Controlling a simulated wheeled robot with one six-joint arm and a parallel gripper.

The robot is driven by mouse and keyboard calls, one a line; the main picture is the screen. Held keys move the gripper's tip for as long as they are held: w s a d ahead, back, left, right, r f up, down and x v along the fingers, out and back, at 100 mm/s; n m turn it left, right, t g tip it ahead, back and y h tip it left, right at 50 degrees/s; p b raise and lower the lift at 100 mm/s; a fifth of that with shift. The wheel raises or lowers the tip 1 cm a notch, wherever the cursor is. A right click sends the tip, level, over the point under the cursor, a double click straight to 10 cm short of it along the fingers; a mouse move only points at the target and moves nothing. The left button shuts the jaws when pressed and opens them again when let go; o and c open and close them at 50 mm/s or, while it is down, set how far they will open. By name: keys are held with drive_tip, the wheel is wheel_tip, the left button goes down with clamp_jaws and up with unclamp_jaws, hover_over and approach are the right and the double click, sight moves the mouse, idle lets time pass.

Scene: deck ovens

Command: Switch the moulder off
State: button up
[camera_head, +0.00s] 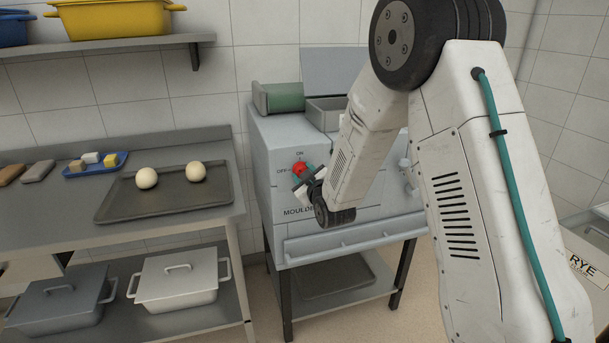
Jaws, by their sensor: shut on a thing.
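The moulder (266,140) is a pale grey machine on dark legs in the middle of the view. Its front carries the label "MOULDER", partly hidden by my arm. A red rotary switch (299,168) sits on the upper left of the front, with "ON" above it and "OFF" to its left. My gripper (303,178) is at the switch, with its jaws shut on it. The jaws and my wrist cover part of the switch, so its exact angle cannot be told.
A steel table (212,145) stands left of the moulder, with a dark tray (168,210) holding two dough balls. A blue tray (112,170) with small blocks lies behind. Lidded pots (180,281) stand below. A shelf (110,45) holds a yellow crate (115,18). A box marked RYE (583,262) is at right.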

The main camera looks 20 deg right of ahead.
drive_tip(key=n+h, duration=0.1)
drive_tip(key=n, duration=0.7)
drive_tip(key=shift+a+n, duration=0.1)
drive_tip(key=shift+n, duration=0.2)
idle(0.6)
drive_tip(key=o, duration=1)
drive_tip(key=s, duration=0.8)
drive_tip(key=shift+r, duration=0.3)
